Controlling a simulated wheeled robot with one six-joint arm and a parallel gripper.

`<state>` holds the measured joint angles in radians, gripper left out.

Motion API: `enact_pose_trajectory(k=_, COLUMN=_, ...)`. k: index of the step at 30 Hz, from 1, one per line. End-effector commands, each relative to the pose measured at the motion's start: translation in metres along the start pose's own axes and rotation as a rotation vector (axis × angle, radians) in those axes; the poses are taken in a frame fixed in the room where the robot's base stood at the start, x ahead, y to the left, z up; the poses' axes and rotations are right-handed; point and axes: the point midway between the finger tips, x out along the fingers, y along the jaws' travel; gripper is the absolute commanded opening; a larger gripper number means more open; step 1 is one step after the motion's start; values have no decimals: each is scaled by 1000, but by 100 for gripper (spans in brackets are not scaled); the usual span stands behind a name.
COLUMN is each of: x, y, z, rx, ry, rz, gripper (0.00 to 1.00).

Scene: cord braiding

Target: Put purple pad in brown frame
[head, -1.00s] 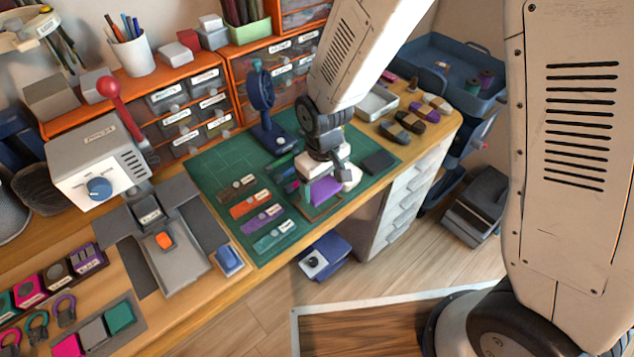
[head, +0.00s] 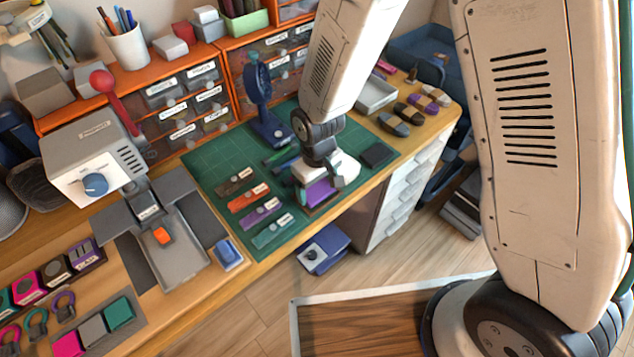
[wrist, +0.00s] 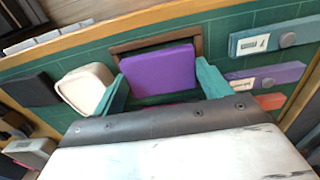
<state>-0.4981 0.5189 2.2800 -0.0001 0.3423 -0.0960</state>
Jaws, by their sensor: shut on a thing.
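The purple pad (wrist: 160,70) is held between the two teal fingers of my gripper (wrist: 162,84) in the wrist view. In the head view the pad (head: 319,192) shows below my gripper (head: 320,184). The brown frame (wrist: 152,40) lies on the green mat; its far edge and part of its dark inside show beyond the pad, and the pad covers its near part. In the head view the frame (head: 323,209) shows just under the pad. I cannot tell whether the pad touches the frame.
A pale rounded block (wrist: 86,88) lies beside the left finger. A dark square pad (head: 377,154) lies on the green mat (head: 213,168) to the right. Labelled strips, including a purple one (head: 260,212), lie to the left. A blue stand (head: 262,105) rises behind.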

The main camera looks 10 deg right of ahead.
Motion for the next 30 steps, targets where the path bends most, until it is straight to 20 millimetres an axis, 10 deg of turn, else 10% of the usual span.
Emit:
enact_pose_trajectory(k=2, x=0, y=0, z=0, rx=0, ry=0, rz=0, gripper=53)
enact_pose_trajectory(k=3, x=0, y=0, z=0, rx=0, ry=0, rz=0, gripper=82)
enact_pose_trajectory(k=5, x=0, y=0, z=0, rx=0, ry=0, rz=0, gripper=98)
enact_pose_trajectory(k=17, x=-8, y=0, z=0, rx=0, ry=1, rz=0, gripper=98)
enact_pose_trajectory(k=30, x=-98, y=0, z=-1, rx=0, ry=5, rz=0, gripper=98)
